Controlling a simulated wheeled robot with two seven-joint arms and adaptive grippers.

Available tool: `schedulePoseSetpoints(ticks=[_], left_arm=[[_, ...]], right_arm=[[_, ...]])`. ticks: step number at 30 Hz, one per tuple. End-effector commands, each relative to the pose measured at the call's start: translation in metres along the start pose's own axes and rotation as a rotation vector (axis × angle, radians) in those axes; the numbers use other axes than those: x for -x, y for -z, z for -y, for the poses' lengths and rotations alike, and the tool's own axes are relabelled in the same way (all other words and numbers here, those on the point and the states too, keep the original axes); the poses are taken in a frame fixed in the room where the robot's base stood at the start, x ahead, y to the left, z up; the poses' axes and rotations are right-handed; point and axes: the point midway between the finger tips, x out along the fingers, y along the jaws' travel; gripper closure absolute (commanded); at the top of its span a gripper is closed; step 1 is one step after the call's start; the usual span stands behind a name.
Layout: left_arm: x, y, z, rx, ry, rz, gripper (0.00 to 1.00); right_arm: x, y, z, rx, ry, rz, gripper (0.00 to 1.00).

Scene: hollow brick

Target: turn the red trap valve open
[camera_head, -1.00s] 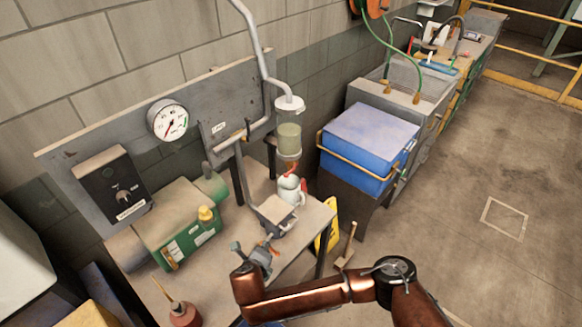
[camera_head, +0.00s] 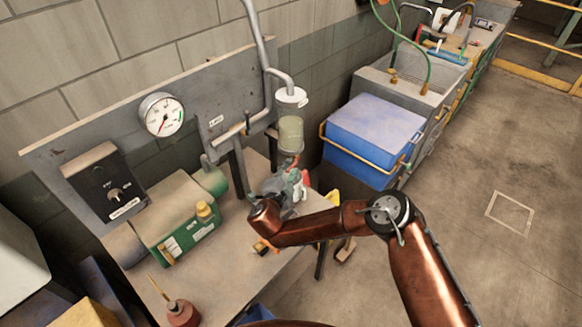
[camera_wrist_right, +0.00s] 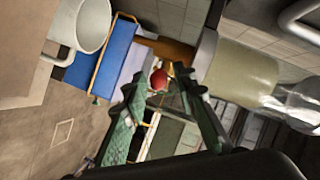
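The red valve knob (camera_wrist_right: 158,79) shows in the right wrist view between the tips of my right gripper (camera_wrist_right: 155,82). The fingers are apart, and I cannot tell whether either touches the knob. In the head view the right gripper (camera_head: 284,184) is below the glass trap bowl (camera_head: 290,133), over the bench. The gripper and wrist hide much of the valve area there; a little reddish part (camera_head: 293,160) shows under the bowl. The bowl also shows in the right wrist view (camera_wrist_right: 242,68). My left gripper is not in view.
A white mug (camera_wrist_right: 82,24) is close by in the wrist view. A green machine (camera_head: 185,235), a gauge (camera_head: 162,114) and a red oil can (camera_head: 183,313) are to the left. A blue box (camera_head: 373,135) stands to the right. Grey pipes run above the bowl.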

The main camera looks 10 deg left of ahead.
Motion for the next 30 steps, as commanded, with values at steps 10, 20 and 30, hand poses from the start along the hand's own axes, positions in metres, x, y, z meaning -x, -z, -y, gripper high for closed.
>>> schedulePoseSetpoints(ticks=[10,20,30], left_arm=[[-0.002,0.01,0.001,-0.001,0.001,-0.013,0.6],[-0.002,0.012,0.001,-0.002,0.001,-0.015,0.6],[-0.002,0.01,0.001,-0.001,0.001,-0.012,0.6]], right_arm=[[-0.017,-0.002,0.001,-0.001,0.002,0.004,0.74],[-0.017,-0.002,0.001,-0.001,0.001,0.004,0.87],[-0.017,-0.002,0.001,-0.001,0.001,0.003,1.0]])
